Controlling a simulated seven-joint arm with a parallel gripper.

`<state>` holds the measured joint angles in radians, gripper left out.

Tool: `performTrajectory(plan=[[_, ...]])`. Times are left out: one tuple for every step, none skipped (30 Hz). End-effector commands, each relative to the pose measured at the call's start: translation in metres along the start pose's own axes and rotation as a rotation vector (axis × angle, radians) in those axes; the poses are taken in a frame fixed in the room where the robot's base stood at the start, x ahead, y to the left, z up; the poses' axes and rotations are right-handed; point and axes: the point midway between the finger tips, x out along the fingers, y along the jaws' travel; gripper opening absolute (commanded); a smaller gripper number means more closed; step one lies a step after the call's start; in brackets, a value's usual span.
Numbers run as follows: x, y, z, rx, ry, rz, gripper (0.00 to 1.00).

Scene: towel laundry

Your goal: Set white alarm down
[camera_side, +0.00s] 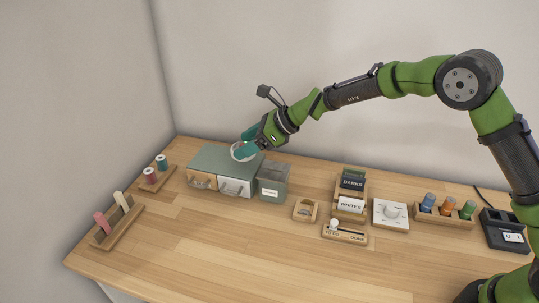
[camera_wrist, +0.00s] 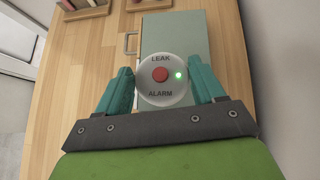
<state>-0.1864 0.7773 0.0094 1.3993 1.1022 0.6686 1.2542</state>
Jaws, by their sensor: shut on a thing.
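The white alarm (camera_wrist: 150,91) is a round disc marked LEAK ALARM, with a red centre button and a lit green light. My gripper (camera_wrist: 162,88) is shut on it, one teal finger on each side. In the side view the alarm (camera_side: 240,152) shows partly behind my gripper (camera_side: 247,146), over the top of the green cabinet (camera_side: 212,160). I cannot tell whether the alarm touches the cabinet top.
The cabinet has a wooden and a white drawer front. A grey bin (camera_side: 273,182) stands beside it. Thread spools (camera_side: 150,176) stand at left. Card holders, a white dial box (camera_side: 390,215) and bottles are at right. The front table (camera_side: 220,250) is clear.

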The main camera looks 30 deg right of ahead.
Motion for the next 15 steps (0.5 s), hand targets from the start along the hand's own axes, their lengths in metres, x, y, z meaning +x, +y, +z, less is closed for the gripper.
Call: performTrajectory(plan=[[0.008, -0.003, 0.003, -0.003, 0.001, 0.001, 0.37], [0.01, -0.006, 0.005, -0.002, 0.0, 0.0, 0.37], [0.013, -0.009, 0.007, -0.002, 0.0, 0.0, 0.37], [0.014, -0.01, 0.008, -0.001, -0.001, 0.0, 0.37], [0.016, -0.011, 0.009, 0.0, -0.001, 0.0, 0.37], [0.017, -0.012, 0.01, 0.001, 0.0, 0.0, 0.37], [0.018, -0.013, 0.011, 0.0, -0.001, 0.0, 0.37], [0.018, -0.013, 0.011, -0.001, -0.001, 0.0, 0.37], [0.019, -0.014, 0.012, -0.001, 0.0, 0.0, 0.37], [0.021, -0.014, 0.013, -0.001, 0.0, 0.0, 0.37], [0.022, -0.015, 0.013, -0.001, 0.0, 0.0, 0.37], [0.025, -0.017, 0.014, -0.002, 0.001, 0.0, 0.37], [0.027, -0.016, 0.009, 0.002, 0.003, 0.001, 0.37], [0.03, -0.016, 0.004, 0.003, 0.003, 0.002, 0.37], [0.034, -0.016, -0.001, 0.005, 0.003, 0.002, 0.37]])
